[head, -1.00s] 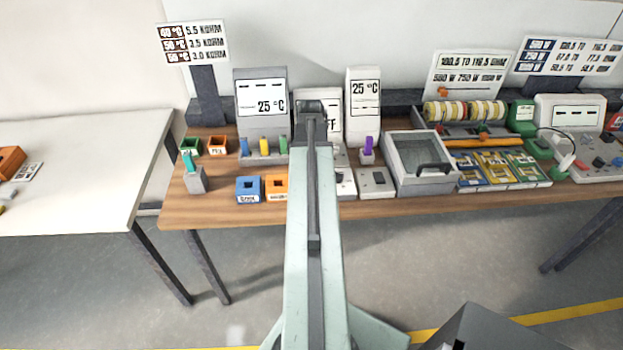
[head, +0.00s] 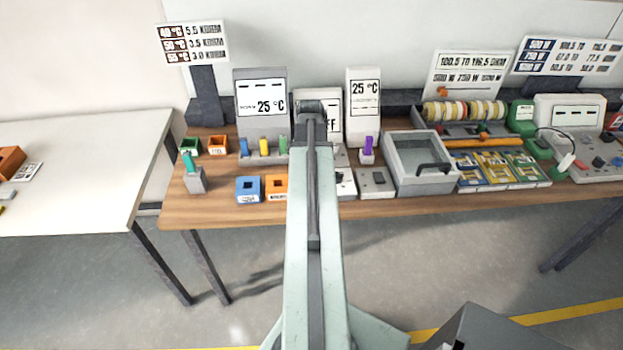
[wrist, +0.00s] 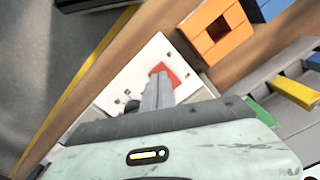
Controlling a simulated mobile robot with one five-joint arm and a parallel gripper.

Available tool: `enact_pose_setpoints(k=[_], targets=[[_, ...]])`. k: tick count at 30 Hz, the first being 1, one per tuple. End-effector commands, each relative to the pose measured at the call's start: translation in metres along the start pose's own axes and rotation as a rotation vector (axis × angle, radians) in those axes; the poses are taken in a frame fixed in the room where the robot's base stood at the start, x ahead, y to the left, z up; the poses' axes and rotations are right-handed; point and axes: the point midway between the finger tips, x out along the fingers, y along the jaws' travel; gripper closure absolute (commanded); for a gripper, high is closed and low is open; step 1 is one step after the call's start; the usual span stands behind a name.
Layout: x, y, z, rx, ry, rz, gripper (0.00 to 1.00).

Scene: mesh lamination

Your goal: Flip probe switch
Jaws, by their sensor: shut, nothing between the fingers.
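In the wrist view, a white panel (wrist: 130,85) holds a red switch-like part (wrist: 163,72), with several small dark marks and a dark round knob (wrist: 131,106) beside it. My gripper (wrist: 158,80) is shut and empty, with its tips over the red part. I cannot tell whether they touch it, and they hide part of it. In the head view my arm covers the gripper and most of this panel; only its right edge (head: 346,186) shows. A display unit (head: 333,108) behind the arm is partly hidden and shows "FF".
Blue (head: 248,190) and orange (head: 276,186) square holders sit left of my arm. A purple-topped probe (head: 368,148), a grey switch box (head: 376,184) and an open grey tray (head: 422,162) stand to the right.

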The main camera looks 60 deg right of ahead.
Motion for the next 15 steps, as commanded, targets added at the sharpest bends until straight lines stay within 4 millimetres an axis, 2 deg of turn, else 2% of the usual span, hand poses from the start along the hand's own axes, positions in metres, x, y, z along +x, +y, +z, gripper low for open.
enact_pose_setpoints(k=[15], targets=[[0.0072, -0.0001, 0.0001, 0.000, 0.000, 0.000, 1.00]])
